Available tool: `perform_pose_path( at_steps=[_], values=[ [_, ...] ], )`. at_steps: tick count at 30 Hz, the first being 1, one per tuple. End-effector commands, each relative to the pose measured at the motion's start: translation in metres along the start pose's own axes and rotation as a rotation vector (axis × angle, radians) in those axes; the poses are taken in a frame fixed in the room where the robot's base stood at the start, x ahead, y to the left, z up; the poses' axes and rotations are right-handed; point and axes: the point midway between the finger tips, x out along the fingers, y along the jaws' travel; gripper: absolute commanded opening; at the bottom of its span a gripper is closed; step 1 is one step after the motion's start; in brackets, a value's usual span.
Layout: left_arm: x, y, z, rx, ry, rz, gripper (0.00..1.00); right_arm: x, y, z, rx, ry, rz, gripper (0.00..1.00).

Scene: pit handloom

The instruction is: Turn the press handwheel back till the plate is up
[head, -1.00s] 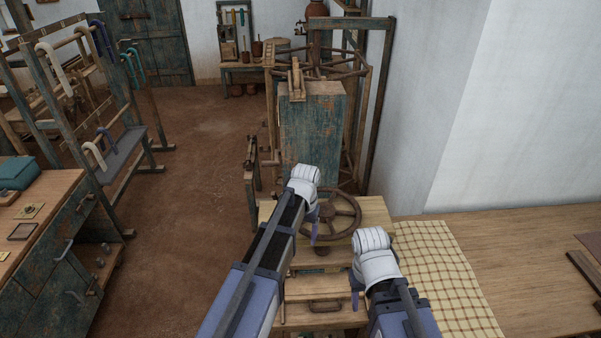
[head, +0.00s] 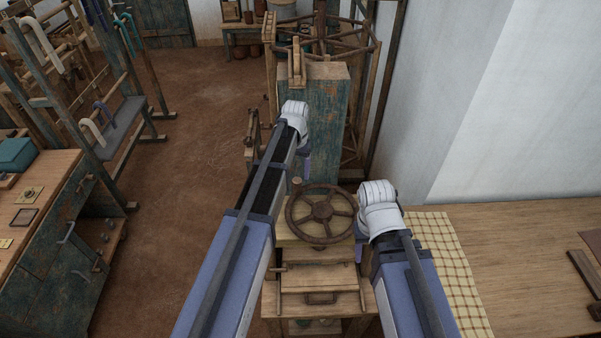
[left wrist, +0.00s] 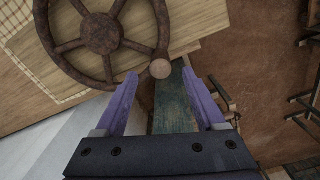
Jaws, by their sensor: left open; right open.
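The brown spoked handwheel (head: 323,210) lies flat on top of the wooden press (head: 290,230). A round knob (head: 297,182) stands on its far left rim. The wheel (left wrist: 101,34) and knob (left wrist: 160,69) also show in the left wrist view. My left gripper (head: 304,167) is beyond the wheel in the head view, close to the knob. Its purple fingers (left wrist: 165,85) are open, with the knob in line with the gap, not gripped. My right gripper (head: 358,252) is right of the wheel and empty, its fingers mostly hidden. I cannot make out the plate's height.
A tall worn green cabinet (head: 325,120) stands just behind the press. A table with a checked cloth (head: 440,245) is to the right. A workbench (head: 50,220) and a rack with hanks (head: 115,130) are at left. Bare floor lies between.

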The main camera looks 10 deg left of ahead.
Motion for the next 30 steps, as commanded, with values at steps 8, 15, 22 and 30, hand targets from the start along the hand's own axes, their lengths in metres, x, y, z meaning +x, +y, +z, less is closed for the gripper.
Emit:
perform_pose_path(
  at_steps=[8, 15, 22, 30],
  values=[
    [0.0, 0.0, 0.0, 0.0, 0.0, 0.0, 0.72, 0.0, 0.0, 0.0, 0.0, 0.0, 0.0, 0.5],
    [0.012, 0.0, 0.0, 0.0, 0.0, 0.0, 0.72, 0.012, -0.001, -0.001, -0.004, 0.0, 0.0, 0.5],
    [0.038, 0.0, 0.0, 0.0, 0.0, 0.0, 0.72, 0.037, -0.003, -0.002, -0.012, 0.001, 0.002, 0.5],
    [0.071, 0.0, 0.0, 0.0, 0.0, 0.0, 0.72, 0.07, -0.006, -0.005, -0.009, 0.003, 0.001, 0.5]
  ],
)
